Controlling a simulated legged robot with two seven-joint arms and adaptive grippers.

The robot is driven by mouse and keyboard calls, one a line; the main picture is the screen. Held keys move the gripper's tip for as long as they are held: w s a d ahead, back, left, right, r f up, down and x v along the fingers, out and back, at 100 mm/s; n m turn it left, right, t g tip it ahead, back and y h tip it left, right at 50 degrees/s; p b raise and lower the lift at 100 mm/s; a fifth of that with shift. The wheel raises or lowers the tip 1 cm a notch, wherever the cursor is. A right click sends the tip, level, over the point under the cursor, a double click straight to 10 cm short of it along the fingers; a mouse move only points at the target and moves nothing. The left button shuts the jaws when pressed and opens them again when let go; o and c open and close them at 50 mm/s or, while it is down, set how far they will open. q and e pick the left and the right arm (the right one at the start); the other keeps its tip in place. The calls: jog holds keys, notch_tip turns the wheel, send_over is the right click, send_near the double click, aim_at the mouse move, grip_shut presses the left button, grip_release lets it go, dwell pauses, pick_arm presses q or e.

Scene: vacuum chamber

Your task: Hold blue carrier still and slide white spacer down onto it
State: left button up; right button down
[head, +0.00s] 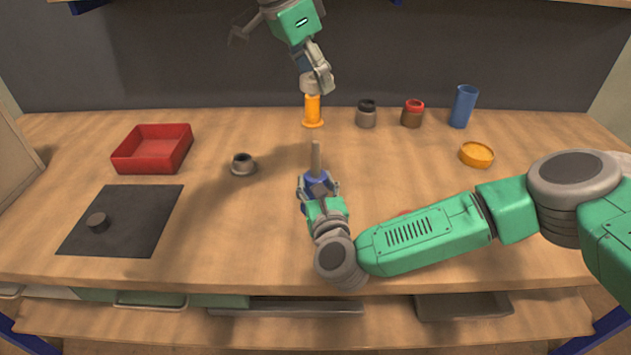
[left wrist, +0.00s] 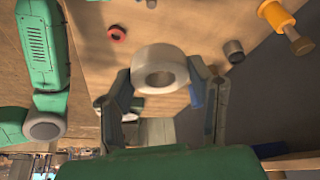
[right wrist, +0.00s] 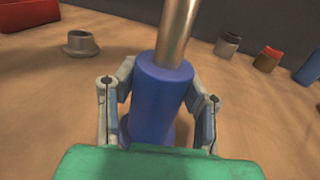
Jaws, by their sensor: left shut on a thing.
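The white spacer (left wrist: 160,75), a thick ring with a round hole, is held between the fingers of my left gripper (left wrist: 165,92). In the head view the spacer (head: 308,85) and left gripper (head: 318,78) are up at the back, apart from the carrier. The blue carrier (right wrist: 158,105) stands upright with a metal rod (right wrist: 177,30) rising from its top. My right gripper (right wrist: 158,100) has a finger on each side of it. Whether both fingers press on it I cannot tell. In the head view the carrier (head: 318,182) is mid-table, partly hidden by my right gripper (head: 318,190).
An orange flanged piece (head: 313,112) stands behind the carrier. Two jars (head: 366,115) (head: 412,114), a blue cup (head: 464,106) and an orange dish (head: 477,154) are right. A grey flanged part (head: 243,164), red tray (head: 153,150) and dark mat (head: 130,225) are left.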

aim_at(316, 142)
pick_arm(q)
jog(key=shift+f, duration=4.9)
jog(key=shift+s+f, duration=0.15)
jog(key=shift+f, duration=1.2)
pick_arm(e)
jog(key=shift+f, duration=0.1)
pick_arm(q)
jog(key=o, duration=1.7)
jog(key=shift+c, duration=0.2)
jog(key=shift+r, duration=0.1)
jog(key=shift+r, duration=3.45)
pick_arm(e)
jog(key=c, duration=0.9)
grip_release()
